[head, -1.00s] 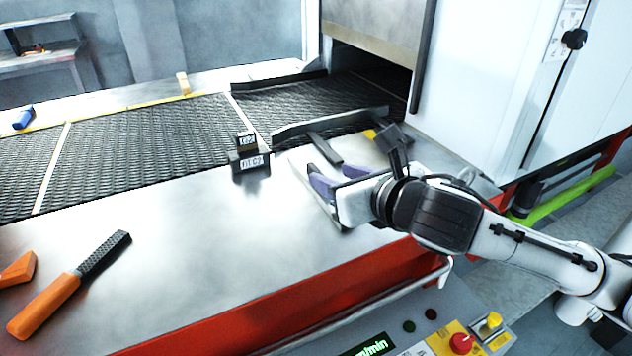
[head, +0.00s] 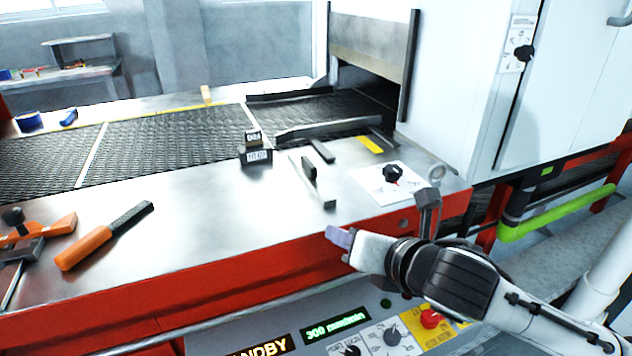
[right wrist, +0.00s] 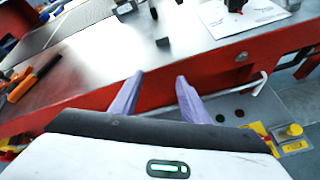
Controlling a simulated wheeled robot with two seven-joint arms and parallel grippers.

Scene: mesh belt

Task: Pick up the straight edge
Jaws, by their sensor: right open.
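What looks like the straight edge, a thin pale metal strip with a dark upright grip (head: 309,169), lies on the steel table in the head view, right of the small labelled blocks. Its near end has a dark stub. Part of it shows at the top of the right wrist view (right wrist: 163,42). My right gripper (head: 340,237) is open and empty, with purple fingers, off the table's red front edge and nearer to me than the strip. In the right wrist view its spread fingers (right wrist: 158,90) point toward the table. My left gripper is not in view.
Labelled blocks (head: 256,150) stand beside the mesh belt (head: 170,145). A short dark bar (head: 322,151) and a white plate with a black knob (head: 391,174) lie nearby. An orange-handled tool (head: 90,246) lies at left. The middle steel is clear. A control panel sits below.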

